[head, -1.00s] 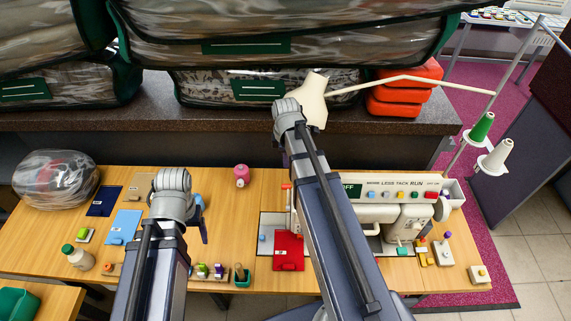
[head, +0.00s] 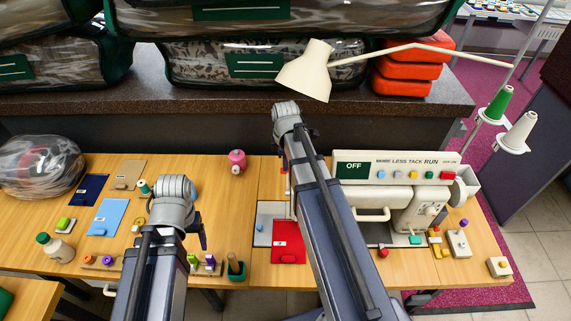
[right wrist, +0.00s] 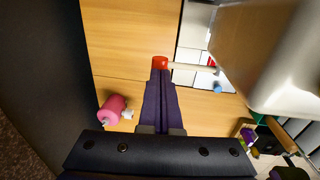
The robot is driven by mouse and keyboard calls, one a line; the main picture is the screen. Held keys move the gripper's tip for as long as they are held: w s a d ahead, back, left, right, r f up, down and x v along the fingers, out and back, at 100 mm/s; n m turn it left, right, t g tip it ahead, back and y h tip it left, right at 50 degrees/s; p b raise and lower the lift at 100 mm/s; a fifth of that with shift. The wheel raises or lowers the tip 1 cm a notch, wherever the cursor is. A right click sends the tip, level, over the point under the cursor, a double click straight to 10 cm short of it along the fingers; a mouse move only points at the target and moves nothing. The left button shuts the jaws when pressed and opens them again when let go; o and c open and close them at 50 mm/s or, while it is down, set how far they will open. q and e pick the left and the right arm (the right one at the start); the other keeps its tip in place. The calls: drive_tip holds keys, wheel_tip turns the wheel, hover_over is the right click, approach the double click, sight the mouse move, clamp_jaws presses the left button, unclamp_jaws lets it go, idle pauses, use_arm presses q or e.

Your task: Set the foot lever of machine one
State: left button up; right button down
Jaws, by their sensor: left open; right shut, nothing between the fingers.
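The cream sewing machine (head: 412,208) stands on the wooden table at the right in the head view, with a panel (head: 400,168) reading OFF. In the right wrist view a lever with a red knob (right wrist: 160,62) and a pale rod (right wrist: 188,67) sticks out from the machine's body (right wrist: 262,50). My right gripper (right wrist: 160,74) is shut and empty, its tips right at the knob; I cannot tell whether they touch. In the head view my right arm hides much of the machine's left end. My left gripper (head: 203,236) is open and empty above the table's front left.
A pink spool (head: 237,161) stands behind the grippers; it also shows in the right wrist view (right wrist: 112,108). A red fabric piece (head: 288,243) lies by the machine. A cream lamp (head: 305,72) overhangs the back shelf.

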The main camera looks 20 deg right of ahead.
drive_tip(key=shift+f, duration=0.15)
drive_tip(key=f+b, duration=0.1)
drive_tip(key=w+f+b, duration=0.1)
drive_tip(key=f+b, duration=0.2)
drive_tip(key=shift+w+d, duration=0.15)
drive_tip(key=shift+d, duration=0.15)
drive_tip(key=shift+a+r, duration=0.1)
drive_tip(key=shift+r, duration=0.05)
drive_tip(key=shift+r, duration=0.1)
drive_tip(key=shift+r+p, duration=0.3)
drive_tip(key=shift+p, duration=0.25)
drive_tip(key=shift+r+p, duration=0.3)
drive_tip(key=shift+r, duration=0.05)
